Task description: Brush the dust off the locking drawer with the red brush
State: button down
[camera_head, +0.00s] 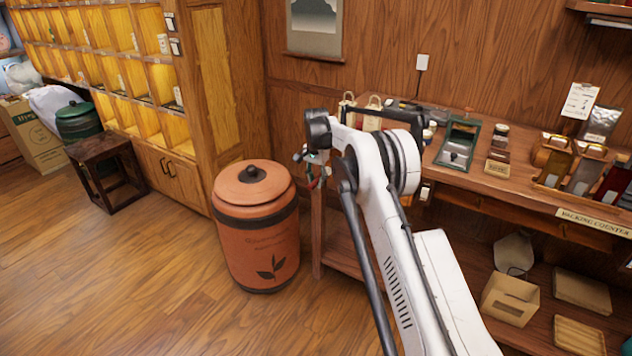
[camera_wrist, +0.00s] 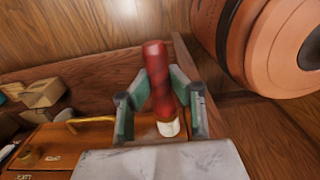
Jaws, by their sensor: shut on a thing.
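My gripper (camera_wrist: 160,88) is shut on the red brush (camera_wrist: 157,70). In the wrist view the red handle lies between the green fingers, with a pale end (camera_wrist: 168,128) lower down. In the head view my gripper (camera_head: 313,168) hangs at the left end of the counter, mostly hidden by my arm, with a bit of red at it. A wooden front with a brass handle (camera_wrist: 90,121) shows at lower left in the wrist view, apart from the brush. It looks like a drawer; I cannot tell whether it locks. No dust can be made out.
A large terracotta jar (camera_head: 262,240) stands left of the counter, close to my gripper; it also shows in the wrist view (camera_wrist: 222,40). The packing counter (camera_head: 465,178) carries tins, bags and trays. A low stool (camera_head: 107,175) stands far left.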

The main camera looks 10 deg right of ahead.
jog(key=shift+w+d, duration=0.6)
jog(key=shift+w, duration=0.1)
dwell(0.6)
jog(key=shift+s+d+b, duration=0.55)
jog(key=shift+s+d, duration=0.8)
jog(key=shift+d, duration=0.05)
jog(key=shift+s+d, duration=0.1)
jog(key=s+d, duration=0.1)
jog(key=s+d+b, duration=0.1)
jog(key=shift+s+d, duration=0.1)
jog(key=shift+d, duration=0.2)
jog(key=shift+a, duration=0.1)
jog(key=shift+w+a, duration=1.3)
jog(key=shift+w, duration=0.15)
